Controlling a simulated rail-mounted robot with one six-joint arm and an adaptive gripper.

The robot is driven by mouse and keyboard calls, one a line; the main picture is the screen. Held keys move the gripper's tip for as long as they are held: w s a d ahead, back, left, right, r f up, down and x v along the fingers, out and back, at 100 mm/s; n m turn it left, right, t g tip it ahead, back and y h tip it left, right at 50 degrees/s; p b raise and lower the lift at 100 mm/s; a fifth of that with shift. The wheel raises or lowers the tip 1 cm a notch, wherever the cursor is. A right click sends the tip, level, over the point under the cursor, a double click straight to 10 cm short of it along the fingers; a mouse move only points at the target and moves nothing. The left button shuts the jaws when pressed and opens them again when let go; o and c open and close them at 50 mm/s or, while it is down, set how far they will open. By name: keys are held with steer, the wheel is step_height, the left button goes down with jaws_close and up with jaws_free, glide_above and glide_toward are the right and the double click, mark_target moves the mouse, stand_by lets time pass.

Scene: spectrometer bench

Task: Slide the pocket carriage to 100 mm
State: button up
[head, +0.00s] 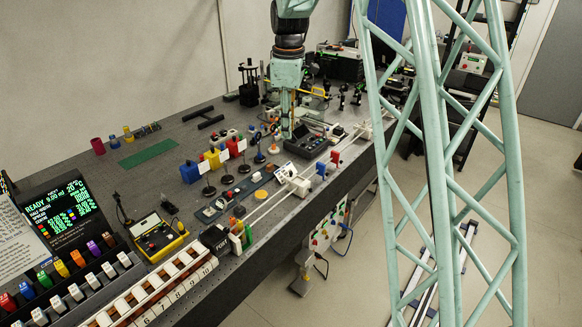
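A long pale rail (266,207) runs diagonally along the bench's front edge in the head view. A white block that looks like the pocket carriage (299,187) sits on this rail near its middle; any pocket in it and the scale marks are too small to read. My gripper (287,134) hangs downward over the bench, behind and above the carriage in the picture, apart from it. Its fingers are small and blend with the equipment behind, so I cannot tell whether they are open or shut.
Red (335,157) and blue (321,169) blocks stand close to the rail. Blue, yellow and red boxes (215,160) with white cards stand left of it. A black instrument (307,142) lies near my gripper. A yellow-edged case (158,237) is at the lower left.

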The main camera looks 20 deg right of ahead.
steer(key=w+d+f+n+p, duration=0.3)
steer(key=w+d+f+p, duration=0.1)
steer(key=w+f, duration=0.6)
steer(key=shift+d+f+g, duration=0.4)
steer(key=shift+d+f, duration=0.25)
steer(key=shift+f, duration=0.1)
steer(key=shift+f, duration=0.1)
steer(key=p, duration=0.2)
glide_above(298, 183)
steer(key=w+a, duration=0.2)
steer(key=w, duration=0.2)
steer(key=shift+d+f, duration=0.15)
steer(key=shift+f, duration=3.25)
steer(key=shift+d+f, duration=0.1)
steer(key=shift+f, duration=3.3)
jaws_close()
